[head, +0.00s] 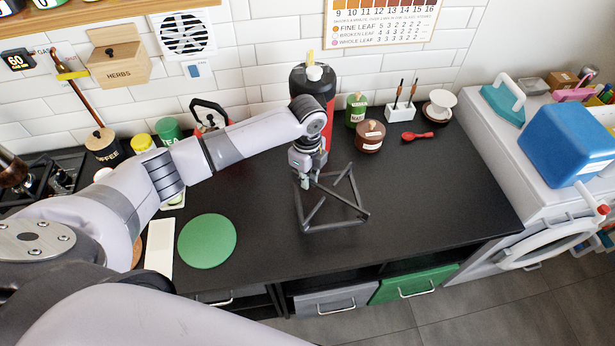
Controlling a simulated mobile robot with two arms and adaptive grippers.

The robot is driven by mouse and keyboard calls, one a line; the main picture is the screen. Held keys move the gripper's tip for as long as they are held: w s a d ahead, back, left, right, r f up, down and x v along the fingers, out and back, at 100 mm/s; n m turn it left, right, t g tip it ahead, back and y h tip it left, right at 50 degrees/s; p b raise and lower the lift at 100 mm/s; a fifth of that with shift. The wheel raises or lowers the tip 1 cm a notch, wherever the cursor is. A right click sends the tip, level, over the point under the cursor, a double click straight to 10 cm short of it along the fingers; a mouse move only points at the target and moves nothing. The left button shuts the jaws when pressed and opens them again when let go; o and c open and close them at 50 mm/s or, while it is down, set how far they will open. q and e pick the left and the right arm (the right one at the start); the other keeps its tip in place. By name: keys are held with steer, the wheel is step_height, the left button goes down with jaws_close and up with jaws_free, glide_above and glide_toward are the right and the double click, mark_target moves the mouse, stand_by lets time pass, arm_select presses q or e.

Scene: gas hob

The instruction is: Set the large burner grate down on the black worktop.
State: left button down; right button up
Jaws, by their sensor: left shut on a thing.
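The large burner grate (345,201) is a dark grey open frame of bars, in the middle of the head view over the black worktop (430,200). My left gripper (306,181) points down and is shut on the grate at its back left part. The grate's lower bars appear close to the worktop, but I cannot tell whether they touch it. The fingertips are small and partly merge with the bars. My right gripper is not in view.
A green round mat (207,241) lies left of the grate. The worktop right of the grate is clear. The hob (50,175) is far left.

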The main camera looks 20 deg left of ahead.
arm_select(q)
step_height(320, 180, down, 3)
steer(key=shift+w+r+b, duration=0.1)
steer(key=shift+b, duration=1.1)
steer(key=shift+f+b, duration=0.35)
steer(key=shift+b, duration=0.05)
steer(key=shift+f, duration=1.15)
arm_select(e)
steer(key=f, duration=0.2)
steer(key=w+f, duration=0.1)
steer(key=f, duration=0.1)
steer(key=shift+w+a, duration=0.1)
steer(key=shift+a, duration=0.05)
arm_select(q)
steer(key=shift+r+p, duration=0.1)
steer(key=shift+p, duration=0.3)
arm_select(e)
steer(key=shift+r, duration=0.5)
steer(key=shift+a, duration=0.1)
